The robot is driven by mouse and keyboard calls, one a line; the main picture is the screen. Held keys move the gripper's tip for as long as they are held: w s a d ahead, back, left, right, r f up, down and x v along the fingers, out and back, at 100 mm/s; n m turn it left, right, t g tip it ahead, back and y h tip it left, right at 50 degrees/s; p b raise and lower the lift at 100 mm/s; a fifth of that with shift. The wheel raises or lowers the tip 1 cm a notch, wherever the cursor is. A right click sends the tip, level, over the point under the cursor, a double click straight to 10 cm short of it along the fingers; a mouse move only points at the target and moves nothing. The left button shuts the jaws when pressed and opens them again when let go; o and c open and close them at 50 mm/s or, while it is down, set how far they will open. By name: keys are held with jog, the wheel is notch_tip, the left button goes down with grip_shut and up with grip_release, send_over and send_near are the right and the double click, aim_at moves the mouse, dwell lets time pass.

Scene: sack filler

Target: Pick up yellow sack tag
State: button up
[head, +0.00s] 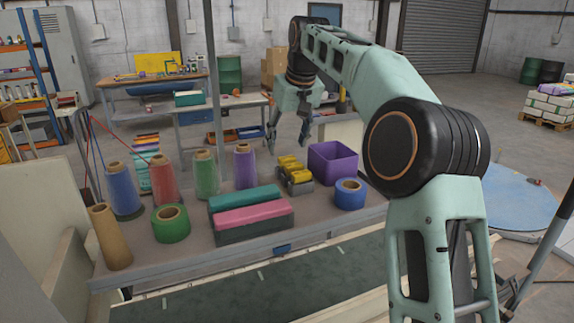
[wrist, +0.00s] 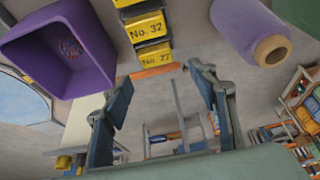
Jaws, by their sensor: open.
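Yellow tags sit in a grey holder (head: 299,184) on the table, left of a purple bin. In the head view they show as a yellow cluster (head: 292,166). In the wrist view one yellow tag (wrist: 146,27) reads "No. 32" and another yellow tag (wrist: 155,57) reads "No. 27". An orange strip (wrist: 153,71) lies by the second one. My gripper (head: 290,138) is open and empty above the far side of the table, behind the tags. In the wrist view my gripper (wrist: 160,78) has its fingers spread, with the tags beyond the fingertips.
The purple bin (head: 333,163) is right of the tags, a purple cone (head: 245,167) left. A blue roll (head: 350,193), pink block (head: 253,215), teal block (head: 244,198) and green roll (head: 171,223) stand nearer. More thread cones line the left. Bare tabletop (head: 318,214) shows in front of the holder.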

jog(key=x, duration=0.4)
jog(key=shift+d+f, duration=0.1)
jog(key=shift+f, duration=0.3)
jog(key=c, duration=0.9)
